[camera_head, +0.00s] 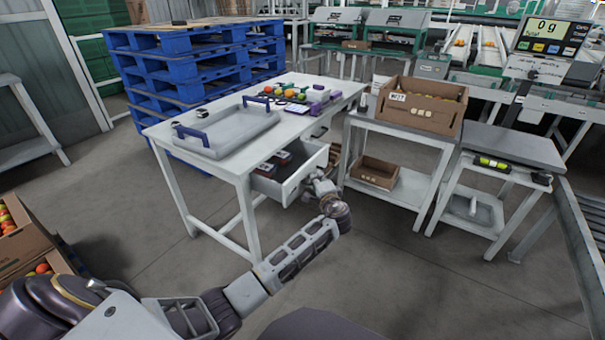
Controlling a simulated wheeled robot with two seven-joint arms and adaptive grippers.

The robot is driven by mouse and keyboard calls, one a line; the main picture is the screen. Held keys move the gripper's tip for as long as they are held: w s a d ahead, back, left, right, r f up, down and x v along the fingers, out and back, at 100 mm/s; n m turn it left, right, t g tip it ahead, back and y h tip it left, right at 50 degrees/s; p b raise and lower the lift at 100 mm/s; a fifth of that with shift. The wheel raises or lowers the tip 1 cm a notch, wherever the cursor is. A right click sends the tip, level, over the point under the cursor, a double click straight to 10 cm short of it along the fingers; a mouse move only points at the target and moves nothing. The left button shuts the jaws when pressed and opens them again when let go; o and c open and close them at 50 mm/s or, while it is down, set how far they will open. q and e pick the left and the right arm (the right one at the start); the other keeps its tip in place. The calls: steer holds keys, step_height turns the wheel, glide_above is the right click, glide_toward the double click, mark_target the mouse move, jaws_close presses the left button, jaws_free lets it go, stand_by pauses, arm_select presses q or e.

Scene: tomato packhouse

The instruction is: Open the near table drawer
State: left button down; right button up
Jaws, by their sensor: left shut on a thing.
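The white table (161,131) stands left of centre. Its near drawer (289,187) is pulled out from under the tabletop, and dark and reddish items show inside it. My left gripper (312,181) is at the front of this drawer, at its right end, and is shut on the drawer's handle; the handle itself is mostly hidden behind the fingers. My left arm reaches in from the lower left. My right gripper is not in view.
A grey tray (212,143) with blue handles and several colourful items lie on the tabletop. Stacked blue pallets (190,62) stand behind. A side table with a cardboard box (420,111) stands to the right. The floor in front is clear; tomato boxes (22,246) stand at left.

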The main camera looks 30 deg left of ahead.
arm_select(q)
steer(key=d, duration=1.1)
steer(key=shift+s, duration=0.45)
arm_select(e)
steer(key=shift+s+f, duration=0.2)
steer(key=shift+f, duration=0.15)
arm_select(q)
steer(key=shift+a+f, duration=0.1)
steer(key=c, duration=1.5)
jaws_free()
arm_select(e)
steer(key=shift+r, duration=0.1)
